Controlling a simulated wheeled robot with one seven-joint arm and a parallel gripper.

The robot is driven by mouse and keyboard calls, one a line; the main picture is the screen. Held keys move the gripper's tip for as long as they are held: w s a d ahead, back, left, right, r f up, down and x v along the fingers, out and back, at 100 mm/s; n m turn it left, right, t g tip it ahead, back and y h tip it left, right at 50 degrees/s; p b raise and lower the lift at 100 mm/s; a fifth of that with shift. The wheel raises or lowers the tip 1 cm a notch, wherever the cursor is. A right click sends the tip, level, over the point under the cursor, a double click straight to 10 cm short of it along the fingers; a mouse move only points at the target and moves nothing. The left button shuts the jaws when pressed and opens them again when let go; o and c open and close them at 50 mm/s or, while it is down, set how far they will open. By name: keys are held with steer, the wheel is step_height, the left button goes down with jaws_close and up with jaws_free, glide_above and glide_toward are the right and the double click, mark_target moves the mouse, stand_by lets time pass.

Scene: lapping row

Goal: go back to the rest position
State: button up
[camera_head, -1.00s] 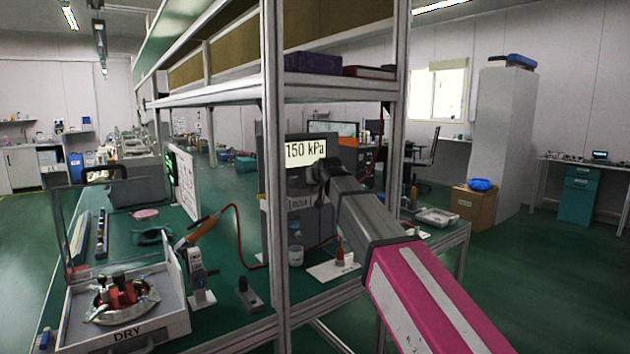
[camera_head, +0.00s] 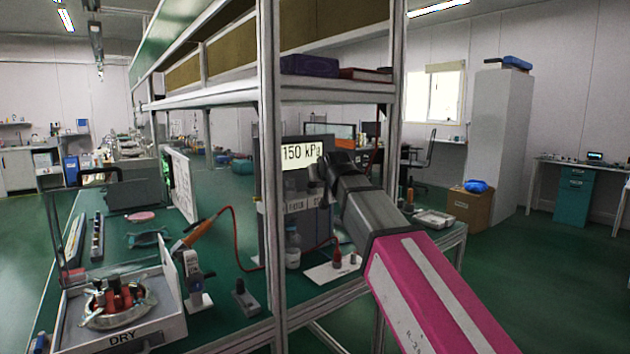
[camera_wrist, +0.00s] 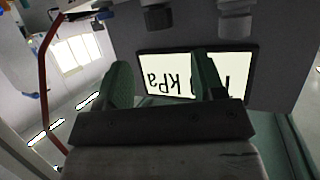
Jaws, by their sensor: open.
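My gripper (camera_wrist: 162,84) is open and empty in the wrist view, its two greenish fingers apart with only the lit pressure display (camera_wrist: 180,78) seen between and around them. The display appears upside down there. In the head view, my gripper (camera_head: 325,172) is at the end of my grey and magenta arm, in front of the grey box with the "150 kPa" display (camera_head: 300,155). The fingertips are dark and small there. I cannot tell how far they are from the box.
A shelf post (camera_head: 270,200) stands left of my arm. On the green bench, a "DRY" tray (camera_head: 165,330) holds a metal dish (camera_head: 118,305). An orange-handled tool (camera_head: 195,235), a bottle (camera_head: 293,248) and a white plate with red-tipped items (camera_head: 325,272) stand nearby. The floor at right is open.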

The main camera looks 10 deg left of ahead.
steer(key=shift+s+d+r, duration=0.25)
steer(key=shift+s+d, duration=0.05)
steer(key=shift+s, duration=0.25)
steer(key=d+f+m+g+h, duration=0.1)
steer(key=d+f+g+h, duration=0.1)
steer(key=d+f, duration=0.65)
steer(key=d+f+m+g+h, duration=0.1)
steer(key=d+f, duration=0.5)
steer(key=f, duration=0.6)
steer(key=d+f+m+g+h, duration=0.1)
steer(key=d+f+g+h, duration=0.1)
steer(key=d+f, duration=0.65)
steer(key=s+d+f+m+g, duration=0.1)
steer(key=s+d+f+g, duration=0.1)
steer(key=s+d+f, duration=0.3)
steer(key=s+d+f+m+g+h, duration=0.1)
steer(key=s+d+f+g, duration=0.1)
steer(key=s+d+f, duration=0.4)
steer(key=s+d+f+g, duration=0.2)
steer(key=s+d+f, duration=0.3)
steer(key=f, duration=0.8)
steer(key=shift+s+d+m+g, duration=0.15)
steer(key=shift+d+m+g, duration=0.25)
steer(key=shift+d, duration=0.15)
